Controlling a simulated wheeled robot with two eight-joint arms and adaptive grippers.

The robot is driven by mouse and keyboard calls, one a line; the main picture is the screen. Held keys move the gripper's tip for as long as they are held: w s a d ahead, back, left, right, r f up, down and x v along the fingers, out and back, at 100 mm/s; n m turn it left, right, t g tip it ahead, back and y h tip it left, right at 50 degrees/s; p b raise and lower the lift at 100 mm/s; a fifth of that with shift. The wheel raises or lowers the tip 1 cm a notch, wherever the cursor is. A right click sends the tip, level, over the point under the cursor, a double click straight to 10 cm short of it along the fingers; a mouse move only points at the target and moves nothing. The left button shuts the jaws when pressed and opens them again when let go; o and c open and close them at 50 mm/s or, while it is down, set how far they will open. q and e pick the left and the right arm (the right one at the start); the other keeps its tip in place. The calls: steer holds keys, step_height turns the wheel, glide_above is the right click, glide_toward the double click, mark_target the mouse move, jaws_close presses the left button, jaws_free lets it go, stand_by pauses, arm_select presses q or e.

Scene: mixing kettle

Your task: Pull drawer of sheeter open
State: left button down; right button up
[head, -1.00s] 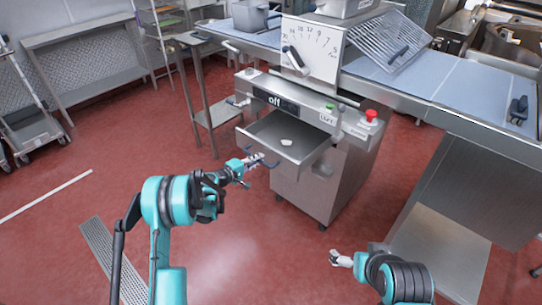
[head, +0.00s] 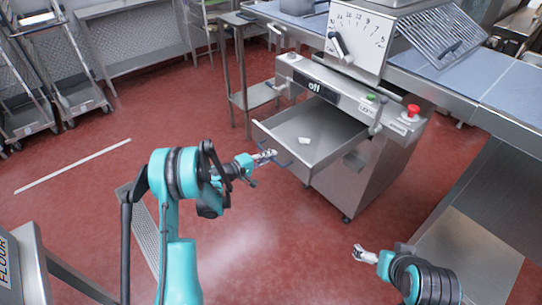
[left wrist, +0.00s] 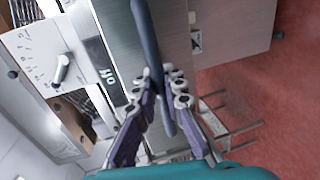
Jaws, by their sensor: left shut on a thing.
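The sheeter (head: 360,165) is a steel machine with a dial, an "off" display and a red button. Its drawer (head: 330,158) stands well out from the front, below the display, with a small pale piece (head: 304,140) inside. My left gripper (head: 266,157) is shut on the drawer's dark bar handle (head: 286,162). In the left wrist view the handle (left wrist: 147,40) runs between the fingers of the left gripper (left wrist: 165,80). My right gripper (head: 362,254) is low at the right, away from the sheeter, and too small to tell open from shut.
A steel side table (head: 250,97) stands left of the sheeter. Carts (head: 75,90) stand at the far left, and a flour container (head: 15,265) is at the lower left. The red floor (head: 270,235) before the drawer is clear.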

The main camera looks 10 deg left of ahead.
arm_select(q)
steer(key=c, duration=1.6)
jaws_free()
steer(key=v, duration=1.2)
